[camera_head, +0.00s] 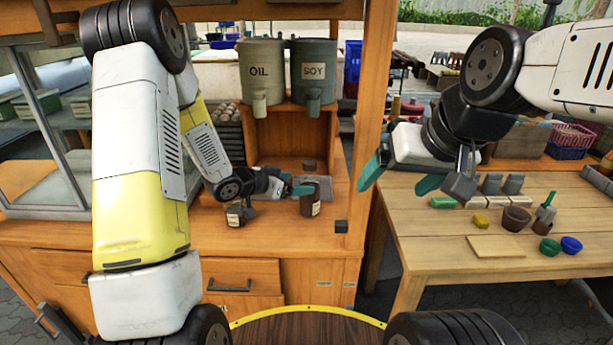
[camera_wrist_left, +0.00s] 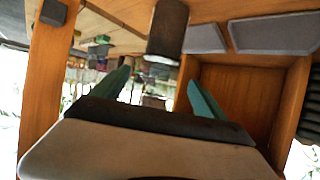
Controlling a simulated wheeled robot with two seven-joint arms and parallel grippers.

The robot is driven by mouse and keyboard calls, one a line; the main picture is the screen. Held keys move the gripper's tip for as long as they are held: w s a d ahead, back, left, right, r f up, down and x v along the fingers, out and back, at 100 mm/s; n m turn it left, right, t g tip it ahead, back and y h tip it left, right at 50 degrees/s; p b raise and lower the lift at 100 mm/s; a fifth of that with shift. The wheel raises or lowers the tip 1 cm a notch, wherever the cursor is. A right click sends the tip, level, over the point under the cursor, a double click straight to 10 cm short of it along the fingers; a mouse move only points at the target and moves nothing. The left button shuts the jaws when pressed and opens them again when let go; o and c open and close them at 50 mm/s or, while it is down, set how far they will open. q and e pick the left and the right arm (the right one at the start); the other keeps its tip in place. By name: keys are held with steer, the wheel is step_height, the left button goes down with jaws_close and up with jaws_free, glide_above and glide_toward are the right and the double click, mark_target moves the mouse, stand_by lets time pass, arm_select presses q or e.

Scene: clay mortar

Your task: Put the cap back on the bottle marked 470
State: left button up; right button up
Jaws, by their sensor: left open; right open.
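A dark brown bottle (camera_head: 310,204) with a pale label stands on the wooden counter. A second dark bottle (camera_head: 237,214) with a pale label stands to its left. I cannot read either label. My left gripper (camera_head: 299,190) is open and empty, just left of the first bottle at its upper part. The left wrist view, which looks upside down, shows a dark bottle (camera_wrist_left: 168,32) beyond the open teal fingers. A small dark round object (camera_head: 309,165) sits behind, by the cabinet opening; I cannot tell whether it is a cap. My right gripper (camera_head: 394,187) is open and empty in the air.
Grey trays (camera_head: 323,183) lie behind the first bottle. OIL (camera_head: 261,75) and SOY (camera_head: 313,72) dispensers stand on the cabinet above. A wooden post (camera_head: 371,90) separates the counter from the right-hand table (camera_head: 425,235), which holds bowls and small blocks.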

arm_select(q)
steer(key=shift+v, duration=1.05)
steer(key=s+a+r+n+t+y, duration=0.1)
steer(key=s+a+r+n+y, duration=0.1)
steer(key=a+r+y, duration=0.4)
steer(key=s+a+r+n+y, duration=0.1)
steer(key=s+a+r+n, duration=0.2)
steer(key=a+r, duration=0.35)
steer(key=s+d+r+n+g, duration=0.1)
steer(key=s+d+r+g, duration=0.1)
steer(key=s, duration=1)
steer(key=s+d+r+n+g, duration=0.1)
steer(key=s+r, duration=0.4)
steer(key=s, duration=0.7)
steer(key=shift+d+n+g, duration=0.4)
steer(key=shift+d+n, duration=0.15)
steer(key=shift+n, duration=0.15)
steer(key=shift+s+r, duration=0.1)
steer(key=shift+s, duration=0.05)
